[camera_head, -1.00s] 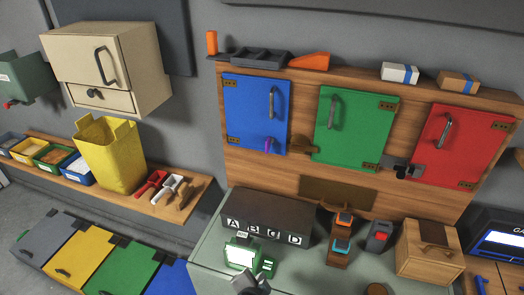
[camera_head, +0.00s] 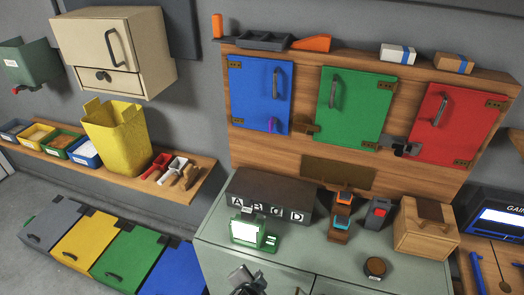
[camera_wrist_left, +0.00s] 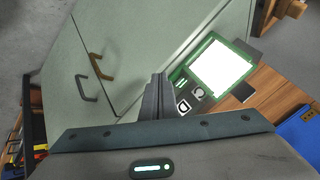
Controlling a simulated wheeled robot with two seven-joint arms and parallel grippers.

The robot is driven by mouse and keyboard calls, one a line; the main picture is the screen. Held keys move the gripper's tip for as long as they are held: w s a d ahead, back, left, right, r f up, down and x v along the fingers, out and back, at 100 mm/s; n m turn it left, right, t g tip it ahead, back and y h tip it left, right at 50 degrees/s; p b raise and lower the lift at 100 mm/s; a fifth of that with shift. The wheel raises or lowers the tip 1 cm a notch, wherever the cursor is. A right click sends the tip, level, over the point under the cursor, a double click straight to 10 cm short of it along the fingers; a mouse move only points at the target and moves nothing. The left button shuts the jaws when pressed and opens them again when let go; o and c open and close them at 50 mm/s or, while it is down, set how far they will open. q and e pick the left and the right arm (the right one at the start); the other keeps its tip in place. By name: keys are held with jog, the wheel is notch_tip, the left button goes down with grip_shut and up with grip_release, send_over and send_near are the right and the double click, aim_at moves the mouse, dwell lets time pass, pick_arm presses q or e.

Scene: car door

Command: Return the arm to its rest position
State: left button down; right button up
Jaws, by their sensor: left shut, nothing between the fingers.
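My left gripper (camera_head: 243,277) shows at the bottom of the head view, in front of the grey-green workbench (camera_head: 222,262). In the left wrist view its dark fingers (camera_wrist_left: 157,97) are shut together with nothing between them. The fingers are seen against the pale green cabinet front (camera_wrist_left: 135,50), close in the picture to the green-framed white screen (camera_wrist_left: 218,66); I cannot tell the exact gap. In the head view that screen (camera_head: 246,232) stands on the bench, apart from the gripper. My right gripper is not in view.
A dark box marked with letters (camera_head: 270,194), a wooden box (camera_head: 427,228) and a round dark knob (camera_head: 375,267) are on the bench. Blue (camera_head: 259,92), green (camera_head: 353,105) and red (camera_head: 441,122) doors above are shut. Two handles (camera_wrist_left: 99,67) stick out from the cabinet.

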pick_arm(q)
jog(key=s+a+f+n+g+b, duration=0.1)
jog(key=s+a+f+b, duration=0.25)
jog(key=f, duration=0.85)
jog(key=s+a+f+n+g+y+b, duration=0.15)
jog(key=s+a+f, duration=0.35)
jog(key=f, duration=0.6)
jog(key=s+a+f+n+g+h+b, duration=0.1)
jog(key=s+a+f+b, duration=0.25)
jog(key=f, duration=0.85)
jog(key=s+a+f+n+g+b, duration=0.1)
jog(key=s+a+f+b, duration=0.1)
jog(key=s+a+f, duration=0.2)
jog(key=s+a+f+n+g+y+b, duration=0.1)
jog(key=s+a+f, duration=0.3)
jog(key=s+f, duration=0.5)
jog(key=s+a+f+n+g+b, duration=0.2)
jog(key=s+f, duration=0.5)
jog(key=s, duration=1.2)
jog(key=shift+s+a+f+n+b, duration=0.3)
jog(key=shift+a+n+b, duration=0.3)
jog(key=shift+a, duration=0.5)
jog(key=shift+w, duration=0.1)
